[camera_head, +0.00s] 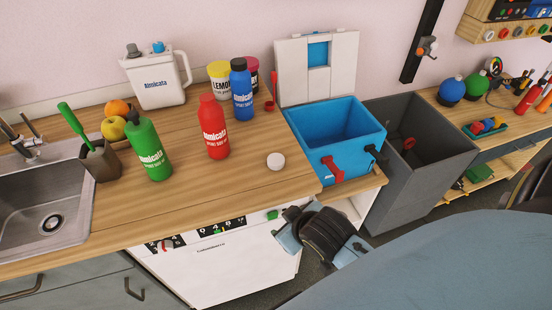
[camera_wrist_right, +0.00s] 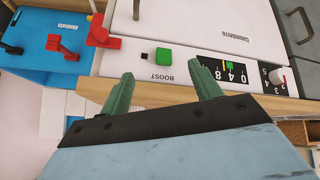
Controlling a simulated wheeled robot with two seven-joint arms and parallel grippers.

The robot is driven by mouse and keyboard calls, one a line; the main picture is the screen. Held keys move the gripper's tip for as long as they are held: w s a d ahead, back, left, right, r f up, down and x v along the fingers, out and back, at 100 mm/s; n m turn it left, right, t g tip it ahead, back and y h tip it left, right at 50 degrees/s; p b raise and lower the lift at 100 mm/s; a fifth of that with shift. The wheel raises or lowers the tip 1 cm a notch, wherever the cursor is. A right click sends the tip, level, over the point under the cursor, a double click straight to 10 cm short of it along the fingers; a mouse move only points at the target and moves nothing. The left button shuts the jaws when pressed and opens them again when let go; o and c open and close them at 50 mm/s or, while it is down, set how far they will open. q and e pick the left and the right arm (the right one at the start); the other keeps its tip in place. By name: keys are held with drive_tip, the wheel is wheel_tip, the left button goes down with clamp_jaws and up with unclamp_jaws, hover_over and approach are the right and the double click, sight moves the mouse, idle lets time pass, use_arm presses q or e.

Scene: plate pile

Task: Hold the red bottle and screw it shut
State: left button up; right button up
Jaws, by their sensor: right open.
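The red bottle (camera_head: 214,132) stands upright on the wooden counter in the head view. Its narrow top looks red; whether a cap is on it is too small to tell. A round white cap-like piece (camera_head: 276,160) lies on the counter to the right of the bottle, apart from it. My right gripper (camera_head: 284,224) is in front of the counter, below its front edge, near the white appliance front. In the right wrist view its two green fingers (camera_wrist_right: 163,76) are spread with nothing between them. The bottle does not show in that view. My left gripper is not in view.
A green bottle (camera_head: 149,150) stands left of the red one and a blue bottle (camera_head: 242,92) behind it. A blue bin (camera_head: 350,128) and a grey bin (camera_head: 432,133) are to the right. A sink (camera_head: 40,208) is at left. The counter before the red bottle is clear.

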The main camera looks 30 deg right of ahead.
drive_tip(key=w+a+r+n+t+y, duration=0.1)
drive_tip(key=w+a+r+n+t, duration=0.15)
drive_tip(key=w+r+t, duration=0.65)
drive_tip(key=w+a+r+n+t+y, duration=0.25)
drive_tip(key=w+r, duration=0.25)
drive_tip(key=r, duration=0.8)
drive_tip(key=s+a+r+n+g+y, duration=0.1)
drive_tip(key=a+r+n+g+y, duration=0.35)
drive_tip(key=a+n+y, duration=0.5)
drive_tip(key=a+r+n+g+y, duration=0.3)
drive_tip(key=a+n+g+y, duration=0.3)
drive_tip(key=n, duration=0.7)
drive_tip(key=d+f+n+g+h, duration=0.6)
drive_tip(key=d+f+g+h, duration=0.15)
drive_tip(key=f, duration=0.45)
drive_tip(key=w+d+m+h, duration=0.2)
drive_tip(key=w+d+h, duration=0.2)
drive_tip(key=d+h, duration=0.6)
drive_tip(key=d, duration=0.9)
drive_tip(key=shift+m+g+h, duration=0.35)
drive_tip(key=shift+f, duration=0.2)
